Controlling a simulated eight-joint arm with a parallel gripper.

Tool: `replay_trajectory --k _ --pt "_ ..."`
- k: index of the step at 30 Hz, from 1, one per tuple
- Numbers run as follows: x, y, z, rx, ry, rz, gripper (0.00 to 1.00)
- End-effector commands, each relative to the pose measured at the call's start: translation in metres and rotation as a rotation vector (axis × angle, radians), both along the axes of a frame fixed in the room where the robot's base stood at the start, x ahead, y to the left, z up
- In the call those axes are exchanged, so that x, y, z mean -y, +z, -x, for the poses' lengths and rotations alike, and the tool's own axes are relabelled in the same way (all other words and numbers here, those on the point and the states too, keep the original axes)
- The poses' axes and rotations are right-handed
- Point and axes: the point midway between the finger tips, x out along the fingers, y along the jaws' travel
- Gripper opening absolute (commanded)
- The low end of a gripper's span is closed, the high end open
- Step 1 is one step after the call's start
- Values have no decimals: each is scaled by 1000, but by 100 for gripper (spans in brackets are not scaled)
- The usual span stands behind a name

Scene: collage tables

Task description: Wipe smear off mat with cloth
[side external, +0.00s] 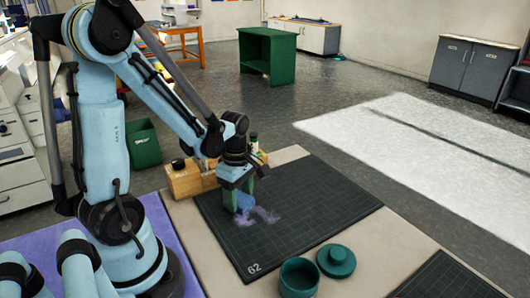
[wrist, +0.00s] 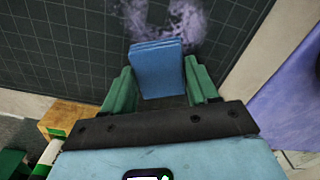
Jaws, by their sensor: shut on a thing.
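My gripper (side external: 245,196) points down over the dark gridded mat (side external: 300,235) and is shut on a folded blue cloth (side external: 244,201). In the wrist view the cloth (wrist: 158,68) sits between the two green fingers (wrist: 160,90). A pale purple smear (side external: 266,215) lies on the mat beside and around the cloth. In the wrist view the smear (wrist: 185,20) curves beyond the cloth's far edge and runs to the picture's top. The cloth hides part of the mat. I cannot tell for certain whether it touches the mat.
A wooden block (side external: 188,180) with a dark knob and bottles stands at the mat's back left edge. A green round pot (side external: 298,279) and its lid (side external: 336,261) stand at the front edge. Another dark mat (side external: 450,280) lies at right. The mat's right half is clear.

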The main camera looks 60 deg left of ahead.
Motion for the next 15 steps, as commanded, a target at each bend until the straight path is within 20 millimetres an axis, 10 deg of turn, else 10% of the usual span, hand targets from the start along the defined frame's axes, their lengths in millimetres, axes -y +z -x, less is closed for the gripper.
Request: replay_trajectory --k 15 --pt "14 -1 -1 0 -3 0 29"
